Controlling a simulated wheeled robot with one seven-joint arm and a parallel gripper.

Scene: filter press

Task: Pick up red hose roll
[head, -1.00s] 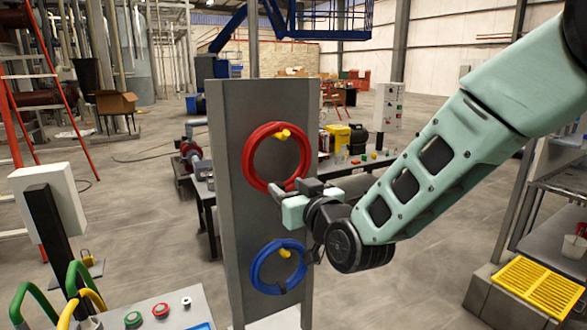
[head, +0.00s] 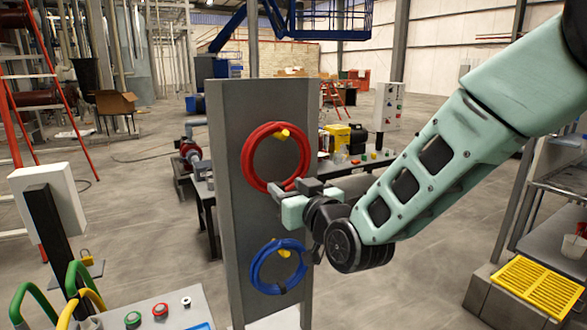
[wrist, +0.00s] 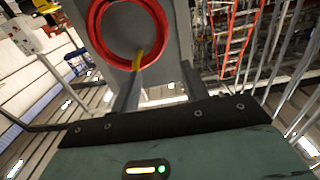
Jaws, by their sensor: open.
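The red hose roll (head: 248,164) hangs on a yellow peg (head: 284,133) at the upper part of an upright grey panel (head: 232,205). In the wrist view the red hose roll (wrist: 96,38) is at the top, with the yellow peg (wrist: 137,60) near one finger. My gripper (head: 278,196) is at the roll's lower right edge in the head view, its fingers pointing toward the panel. In the wrist view my gripper (wrist: 161,75) is open with nothing between its fingers. Whether a finger touches the hose cannot be told.
A blue hose roll (head: 255,270) hangs below on the same panel, close under my wrist. A control desk (head: 175,310) with buttons and looped green and yellow handles stands at the lower left. A table with machinery (head: 205,190) is behind the panel.

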